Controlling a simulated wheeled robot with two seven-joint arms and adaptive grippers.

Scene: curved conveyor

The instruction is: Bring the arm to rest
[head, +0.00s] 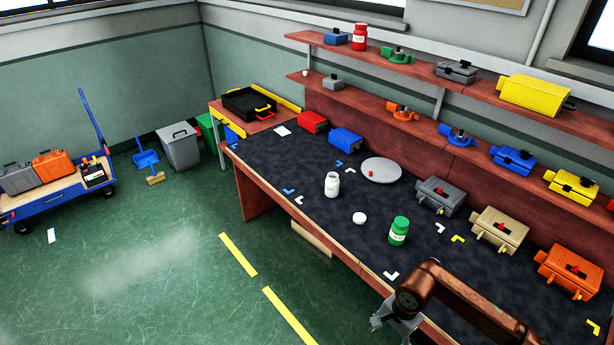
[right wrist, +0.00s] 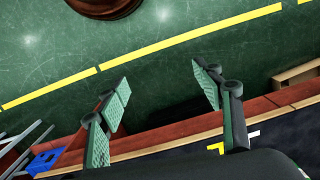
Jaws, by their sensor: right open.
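My right arm (head: 455,298) is copper-coloured and reaches in from the lower right of the head view, over the front edge of the workbench (head: 350,258). My right gripper (right wrist: 163,88) is open and empty in the right wrist view. Its two green-padded fingers are well apart, over the green floor beside the bench edge. Nothing lies between them. In the head view the fingers cannot be made out. My left gripper is in neither view.
A white bottle (head: 332,184), a white lid (head: 359,218), a green jar (head: 399,231) and a grey disc (head: 381,170) are on the dark bench top. Grey (head: 440,196), tan (head: 499,230) and orange (head: 569,270) boxes line its back.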

